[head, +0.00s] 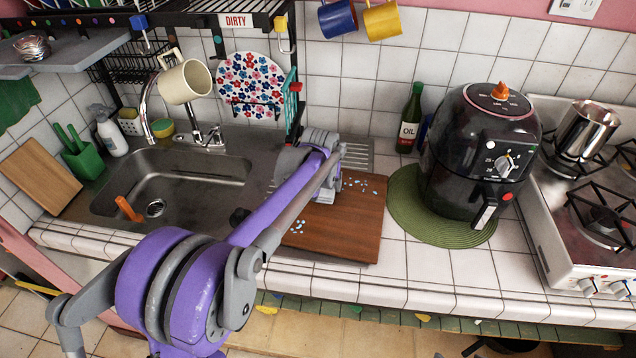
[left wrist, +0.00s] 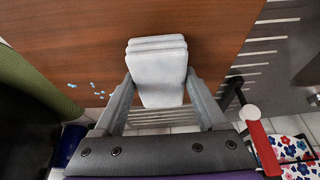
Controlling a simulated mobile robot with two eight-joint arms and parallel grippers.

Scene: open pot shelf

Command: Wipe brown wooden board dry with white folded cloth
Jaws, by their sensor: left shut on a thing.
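The brown wooden board (head: 345,230) lies flat on the tiled counter just right of the sink. Pale blue droplets (head: 362,186) dot its back right part, and more lie near its left side (head: 298,227). My left arm reaches over the board and covers part of it. In the left wrist view my left gripper (left wrist: 160,82) is shut on the white folded cloth (left wrist: 158,62), over the board (left wrist: 60,35); I cannot tell whether the cloth touches it. A few droplets (left wrist: 90,90) show left of the cloth there. The cloth is hidden in the head view. My right gripper is not in view.
A black air fryer (head: 475,150) on a round green mat (head: 408,205) stands right of the board. A green oil bottle (head: 411,118) stands behind. The sink (head: 190,190) is on the left, under a black dish rack (head: 180,18). A stove (head: 560,235) is far right.

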